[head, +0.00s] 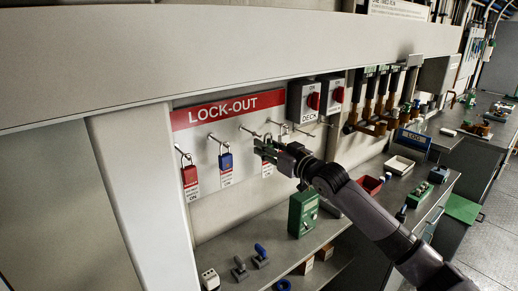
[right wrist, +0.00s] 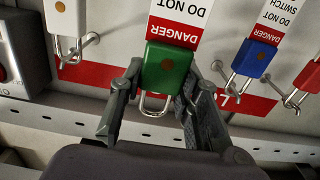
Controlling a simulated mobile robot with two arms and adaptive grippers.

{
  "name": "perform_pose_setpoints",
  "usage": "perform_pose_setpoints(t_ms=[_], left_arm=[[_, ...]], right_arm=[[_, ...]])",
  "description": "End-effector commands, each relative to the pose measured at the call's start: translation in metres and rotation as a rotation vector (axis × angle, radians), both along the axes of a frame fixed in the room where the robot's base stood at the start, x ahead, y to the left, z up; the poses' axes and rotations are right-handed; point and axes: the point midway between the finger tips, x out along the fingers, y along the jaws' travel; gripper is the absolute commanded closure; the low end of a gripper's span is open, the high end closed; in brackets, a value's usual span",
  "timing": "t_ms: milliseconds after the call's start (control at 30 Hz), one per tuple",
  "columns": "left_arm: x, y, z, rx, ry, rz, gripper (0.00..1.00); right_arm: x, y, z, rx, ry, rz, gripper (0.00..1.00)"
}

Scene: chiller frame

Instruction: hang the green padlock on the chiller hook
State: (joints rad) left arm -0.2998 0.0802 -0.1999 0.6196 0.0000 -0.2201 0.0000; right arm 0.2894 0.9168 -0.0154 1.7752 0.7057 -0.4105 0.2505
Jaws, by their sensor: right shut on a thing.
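The green padlock (right wrist: 167,66) is between the two fingers of my right gripper (right wrist: 163,84), gripped at its sides, with its metal shackle free and its danger tag hanging. In the head view my right gripper (head: 262,150) reaches the lock-out board (head: 226,111) from the right and covers most of the padlock. A bare hook (head: 247,130) sticks out of the board just up and left of the gripper. The shackle appears apart from this hook, though the exact gap is hard to judge. My left gripper is out of view.
A red padlock (head: 189,175) and a blue padlock (head: 225,160) hang on hooks left of my gripper. A white padlock (right wrist: 62,17) hangs on the other side. Two switch boxes (head: 302,101) are right of the board. A green box (head: 302,214) stands on the shelf below.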

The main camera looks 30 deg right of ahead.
Motion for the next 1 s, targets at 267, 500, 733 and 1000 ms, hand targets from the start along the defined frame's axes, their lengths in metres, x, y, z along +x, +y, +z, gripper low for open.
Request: perform_pose_setpoints(t_ms=[267, 500, 733, 1000], left_arm=[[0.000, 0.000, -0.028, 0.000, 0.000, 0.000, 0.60], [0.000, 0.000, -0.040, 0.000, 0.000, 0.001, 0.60], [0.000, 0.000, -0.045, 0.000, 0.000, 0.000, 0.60], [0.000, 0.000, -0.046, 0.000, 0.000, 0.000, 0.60]], right_arm=[[-0.061, -0.004, -0.006, -0.004, 0.002, 0.001, 1.00], [-0.100, -0.007, -0.003, -0.001, 0.001, 0.001, 1.00], [-0.122, -0.009, -0.001, 0.001, -0.001, 0.001, 1.00], [-0.130, -0.010, 0.001, 0.000, -0.002, 0.000, 1.00]])
